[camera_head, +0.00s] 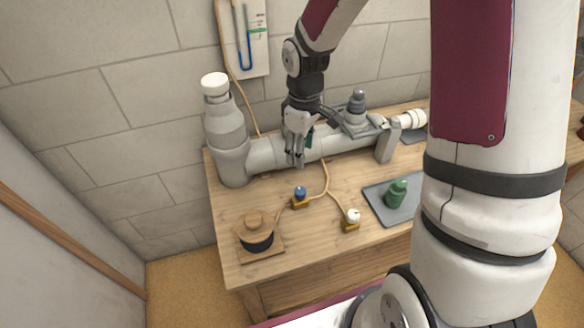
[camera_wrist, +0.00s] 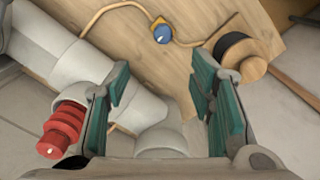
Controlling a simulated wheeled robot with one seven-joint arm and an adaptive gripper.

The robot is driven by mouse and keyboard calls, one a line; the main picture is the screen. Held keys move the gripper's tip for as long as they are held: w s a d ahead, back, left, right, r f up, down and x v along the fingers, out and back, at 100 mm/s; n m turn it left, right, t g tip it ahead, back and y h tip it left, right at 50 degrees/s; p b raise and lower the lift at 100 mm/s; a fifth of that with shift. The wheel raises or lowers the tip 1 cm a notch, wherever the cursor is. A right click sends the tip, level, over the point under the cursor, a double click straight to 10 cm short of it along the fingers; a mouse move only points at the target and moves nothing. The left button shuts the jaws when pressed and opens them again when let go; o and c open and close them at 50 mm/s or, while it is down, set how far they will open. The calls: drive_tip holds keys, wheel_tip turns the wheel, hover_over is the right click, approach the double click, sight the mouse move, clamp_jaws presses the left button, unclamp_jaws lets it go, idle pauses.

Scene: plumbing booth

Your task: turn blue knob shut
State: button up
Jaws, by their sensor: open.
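The blue knob (camera_head: 300,192) sits on a small yellow-brown valve body on the wooden table, joined to a thin tan line. It also shows in the wrist view (camera_wrist: 162,34), with a pale mark on its face, beyond the fingertips near the top. My gripper (camera_head: 297,160) points down above the grey pipe, behind the blue knob in the head view and apart from it. In the wrist view its two green-padded fingers (camera_wrist: 160,85) are spread wide with nothing between them.
A white knob (camera_head: 353,215) on a similar valve stands to the right. A round wooden piece with a black band (camera_head: 257,238) is at front left. A green bottle (camera_head: 396,193) stands on a grey tray (camera_head: 376,198). The large grey pipe (camera_head: 265,155) runs along the back. The front middle of the table (camera_head: 310,242) is clear.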

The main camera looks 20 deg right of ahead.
sight(299, 190)
drive_tip(key=f, duration=1.5)
drive_tip(key=shift+a+f+p, duration=0.2)
drive_tip(key=shift+f+p, duration=0.15)
drive_tip(key=shift+f, duration=0.05)
drive_tip(key=shift+c, duration=0.5)
drive_tip(key=c, duration=1.1)
